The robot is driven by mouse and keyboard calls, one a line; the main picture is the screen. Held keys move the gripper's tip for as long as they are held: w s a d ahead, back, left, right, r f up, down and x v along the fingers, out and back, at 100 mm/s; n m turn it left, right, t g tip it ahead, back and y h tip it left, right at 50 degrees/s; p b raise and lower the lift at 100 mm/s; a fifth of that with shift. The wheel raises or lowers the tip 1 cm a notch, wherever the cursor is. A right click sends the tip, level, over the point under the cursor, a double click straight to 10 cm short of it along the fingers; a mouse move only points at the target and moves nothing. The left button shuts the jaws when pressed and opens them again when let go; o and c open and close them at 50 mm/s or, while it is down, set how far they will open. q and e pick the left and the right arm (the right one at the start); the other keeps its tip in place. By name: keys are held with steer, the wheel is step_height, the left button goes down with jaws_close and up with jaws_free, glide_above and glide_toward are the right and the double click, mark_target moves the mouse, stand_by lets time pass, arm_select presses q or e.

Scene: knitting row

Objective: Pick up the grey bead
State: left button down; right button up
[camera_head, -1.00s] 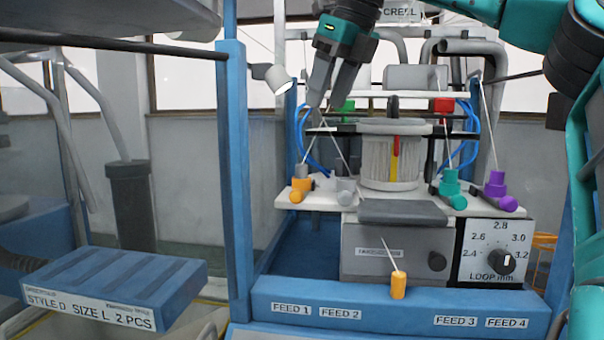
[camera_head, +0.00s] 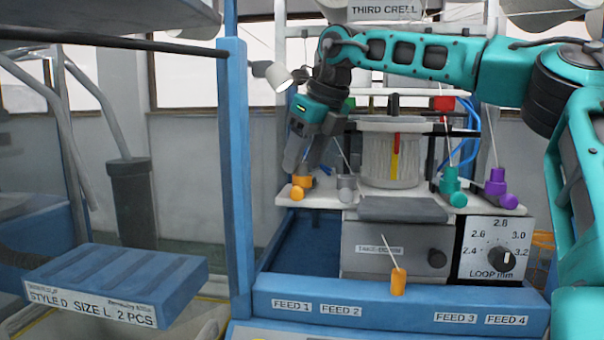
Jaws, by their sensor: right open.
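My right gripper (camera_head: 297,169) reaches down from the upper right with its jaws open. Its fingertips are right over the orange feeder (camera_head: 299,188) at the left end of the white shelf. The small grey bead seen earlier on top of that feeder is now hidden by the fingers or cannot be told apart from them. Whether the fingers touch it cannot be told. A grey feeder (camera_head: 346,188) stands just to the right. My left gripper is not in view.
A teal feeder (camera_head: 451,186) and a purple feeder (camera_head: 496,188) stand on the shelf's right side. The ribbed cylinder (camera_head: 390,160) is in the middle. An orange peg (camera_head: 398,282) with a needle stands on the blue front beam (camera_head: 400,305). A blue post (camera_head: 234,180) rises at the left.

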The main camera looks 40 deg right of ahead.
steer(key=shift+c, duration=0.3)
jaws_close()
stand_by(0.4)
step_height(320, 180, up, 10)
stand_by(0.6)
